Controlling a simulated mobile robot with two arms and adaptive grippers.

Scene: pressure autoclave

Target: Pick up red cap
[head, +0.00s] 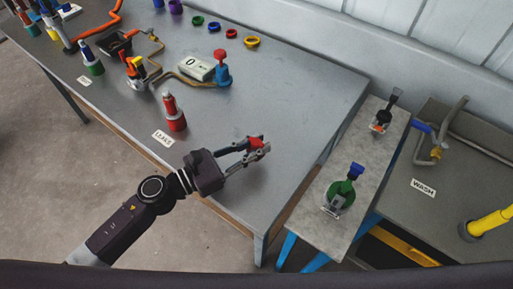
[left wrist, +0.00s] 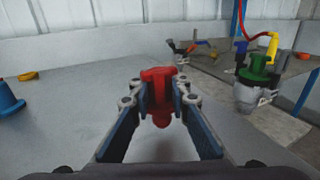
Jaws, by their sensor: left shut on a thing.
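My left gripper (head: 257,146) reaches over the right part of the grey table (head: 320,95) and is shut on the red cap (head: 254,142). In the left wrist view the red cap (left wrist: 159,95) is held between the two fingertips, with a broad top and a narrower rounded lower part. The cap appears to be above the table top; the exact gap is hard to tell. My right gripper is not in view.
A red bottle (head: 174,113) stands by the LEAKS label (head: 162,137). A blue piece with a red knob (head: 221,70) and a small display (head: 195,67) are farther back. A green vessel (head: 341,193) with a blue top stands on the side bench (head: 313,222). The table's right end is clear.

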